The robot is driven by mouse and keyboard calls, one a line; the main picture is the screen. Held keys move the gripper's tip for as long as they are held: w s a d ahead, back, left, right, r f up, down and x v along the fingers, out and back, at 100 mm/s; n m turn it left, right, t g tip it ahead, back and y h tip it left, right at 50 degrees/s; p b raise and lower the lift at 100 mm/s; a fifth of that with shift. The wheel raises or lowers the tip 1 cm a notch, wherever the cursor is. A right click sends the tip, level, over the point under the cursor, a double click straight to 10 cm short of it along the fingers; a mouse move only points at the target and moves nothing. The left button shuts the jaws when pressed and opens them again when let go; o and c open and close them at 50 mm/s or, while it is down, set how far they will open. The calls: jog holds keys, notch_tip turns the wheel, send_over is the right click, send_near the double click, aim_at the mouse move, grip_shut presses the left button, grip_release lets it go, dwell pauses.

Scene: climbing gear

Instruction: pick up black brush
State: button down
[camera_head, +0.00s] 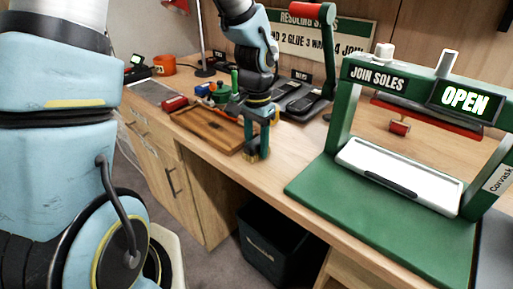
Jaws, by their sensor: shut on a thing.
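My gripper (259,146) points down at the front edge of the wooden bench, just right of the brown wooden tray (208,130). Its fingers are shut on a small dark thing with a tan end, which I take for the black brush (251,155). The fingers hide most of it, so its full shape and tilt cannot be told. I cannot tell whether it touches the bench or hangs just above it.
A green press (349,216) with an "OPEN" display stands at the right. Two black soles (303,100) lie on a dark mat behind my gripper. A dark bin (270,247) is below the bench.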

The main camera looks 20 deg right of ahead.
jog(key=shift+r, duration=0.15)
notch_tip(320, 180, up, 28)
jog(key=b, duration=0.2)
dwell(0.4)
